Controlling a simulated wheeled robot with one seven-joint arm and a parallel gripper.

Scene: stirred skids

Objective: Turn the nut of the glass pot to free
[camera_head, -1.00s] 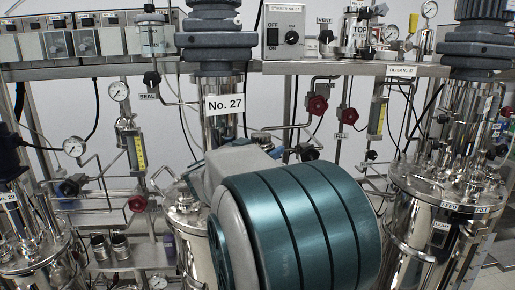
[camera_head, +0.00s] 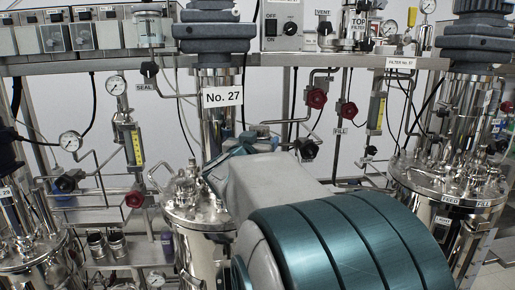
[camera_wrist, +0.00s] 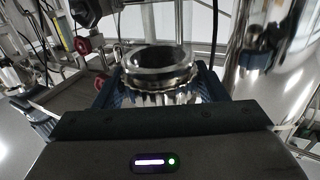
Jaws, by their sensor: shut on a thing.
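In the wrist view a shiny metal ring nut (camera_wrist: 160,75) with a toothed lower edge and a dark open top stands between my fingers. My gripper (camera_wrist: 160,92) is shut on it, one blue finger on each side. No clear glass shows around the nut in this view. In the head view a small clear glass pot (camera_head: 149,30) sits at the upper left, above the SEAL label. I cannot tell whether the held nut belongs to it. My own arm fills the lower right of the head view, and my fingertips cannot be made out there.
The No. 27 column (camera_head: 216,120) stands close beyond my arm; a large shiny cylinder (camera_wrist: 270,55) is right of the nut in the wrist view. A red valve knob (camera_head: 134,200) and a flowmeter (camera_head: 134,145) are at left. Another steel vessel (camera_head: 445,190) stands at right.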

